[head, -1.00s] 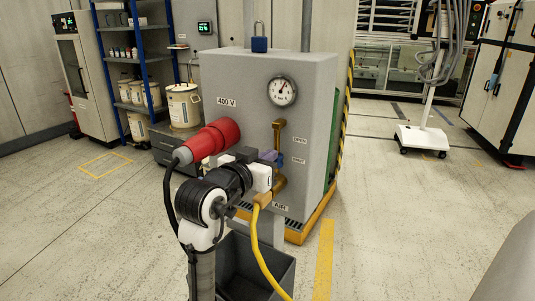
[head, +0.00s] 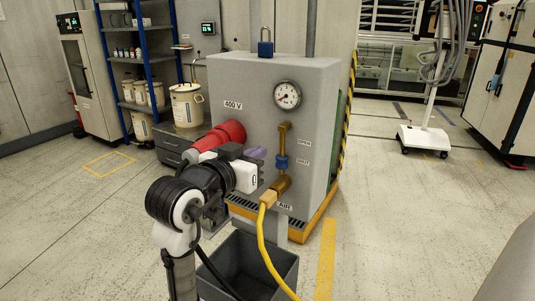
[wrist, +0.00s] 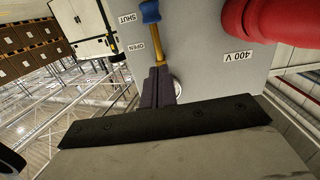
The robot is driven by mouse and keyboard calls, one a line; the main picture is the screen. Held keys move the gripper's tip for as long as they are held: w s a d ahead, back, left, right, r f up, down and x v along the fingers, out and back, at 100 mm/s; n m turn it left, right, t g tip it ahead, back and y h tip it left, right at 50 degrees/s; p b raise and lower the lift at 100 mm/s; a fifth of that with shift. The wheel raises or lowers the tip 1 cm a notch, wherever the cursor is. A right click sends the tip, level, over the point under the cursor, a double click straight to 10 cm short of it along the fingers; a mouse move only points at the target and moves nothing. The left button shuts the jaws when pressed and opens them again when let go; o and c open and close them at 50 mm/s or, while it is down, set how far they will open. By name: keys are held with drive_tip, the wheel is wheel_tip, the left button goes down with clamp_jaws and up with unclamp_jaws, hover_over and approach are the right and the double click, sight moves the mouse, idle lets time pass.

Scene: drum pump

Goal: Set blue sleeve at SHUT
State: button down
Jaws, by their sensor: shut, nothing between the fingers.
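The blue sleeve (head: 281,163) sits on the vertical brass pipe (head: 284,138) on the front of the grey cabinet (head: 325,120). It is level with the SHUT label (head: 303,162) and below the OPEN label (head: 304,143). In the wrist view the sleeve (wrist: 150,11) shows at the top edge, beside SHUT. My gripper (head: 258,153) is to the left of the sleeve, apart from it in the head view. Its purple fingers are shut and empty. In the wrist view the fingers (wrist: 157,88) are near the pipe on the OPEN side; contact is unclear.
A red plug (head: 220,136) juts from the cabinet behind my wrist. A yellow air hose (head: 265,240) hangs from the brass fitting (head: 270,197) below the sleeve. A dial gauge (head: 288,95) is above the pipe. A grey bin (head: 245,262) stands below.

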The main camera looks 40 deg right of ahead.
drive_tip(key=shift+v, duration=1.9)
drive_tip(key=shift+s+r, duration=0.1)
drive_tip(key=shift+r, duration=0.05)
